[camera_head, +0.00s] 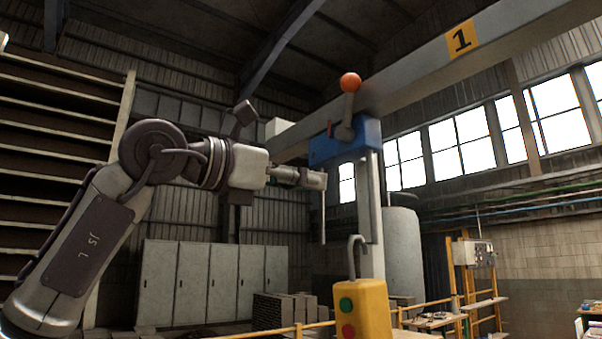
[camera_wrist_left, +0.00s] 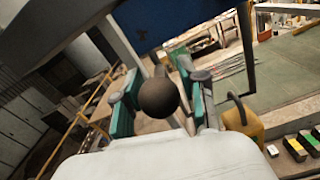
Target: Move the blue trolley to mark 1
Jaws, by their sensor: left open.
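The blue trolley (camera_head: 345,143) hangs on the grey overhead beam (camera_head: 400,75). A lever with an orange ball (camera_head: 350,82) rises from it. Mark 1 is a yellow plate (camera_head: 462,40) on the beam, to the right of the trolley. My left gripper (camera_head: 316,180) is just below the trolley's left end. In the left wrist view its teal fingers (camera_wrist_left: 162,102) are apart, with a dark ball knob (camera_wrist_left: 158,97) between them; I cannot tell if they touch it. The trolley's blue underside (camera_wrist_left: 175,18) fills the top there. My right gripper is out of view.
A yellow control box (camera_head: 362,312) with green and red buttons stands below the trolley. A pale tank (camera_head: 402,250) and grey lockers (camera_head: 210,282) are behind. A yellow railing (camera_head: 280,331) crosses the bottom. The beam is clear between trolley and mark.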

